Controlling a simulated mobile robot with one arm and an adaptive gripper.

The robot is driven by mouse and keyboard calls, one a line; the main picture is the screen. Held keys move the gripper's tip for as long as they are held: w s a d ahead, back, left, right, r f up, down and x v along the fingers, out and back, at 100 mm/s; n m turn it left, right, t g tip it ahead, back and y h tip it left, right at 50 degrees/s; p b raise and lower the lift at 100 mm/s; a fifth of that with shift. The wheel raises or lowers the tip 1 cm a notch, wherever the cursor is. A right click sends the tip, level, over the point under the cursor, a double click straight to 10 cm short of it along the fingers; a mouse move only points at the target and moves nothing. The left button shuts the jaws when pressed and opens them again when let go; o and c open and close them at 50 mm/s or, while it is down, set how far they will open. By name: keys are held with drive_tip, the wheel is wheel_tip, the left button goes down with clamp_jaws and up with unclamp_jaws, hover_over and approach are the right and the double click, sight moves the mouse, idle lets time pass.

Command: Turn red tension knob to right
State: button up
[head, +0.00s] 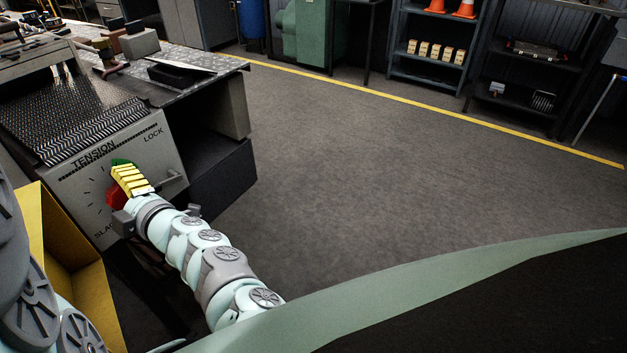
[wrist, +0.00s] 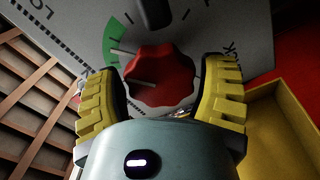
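The red tension knob (wrist: 160,78) is on a grey panel marked TENSION, LOCK and a partly covered word starting "SLA". In the head view the red knob (head: 115,199) is partly hidden by my gripper (head: 122,180). In the wrist view my gripper (wrist: 163,88) has its two yellow ribbed fingers apart, one on each side of the knob. The left finger is very near the knob's edge; I cannot tell whether either finger touches it. A green arc (wrist: 113,38) is printed beside the knob, and a pale pointer line shows on the knob's left side.
A yellow bin (head: 75,245) stands below the panel at the left; it also shows in the wrist view (wrist: 285,125). The bench (head: 185,62) above the panel holds tools and blocks. A small lever (head: 172,181) projects right of the knob. Open floor lies to the right.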

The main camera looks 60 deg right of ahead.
drive_tip(key=o, duration=0.3)
drive_tip(key=s, duration=1.2)
drive_tip(key=shift+d, duration=0.25)
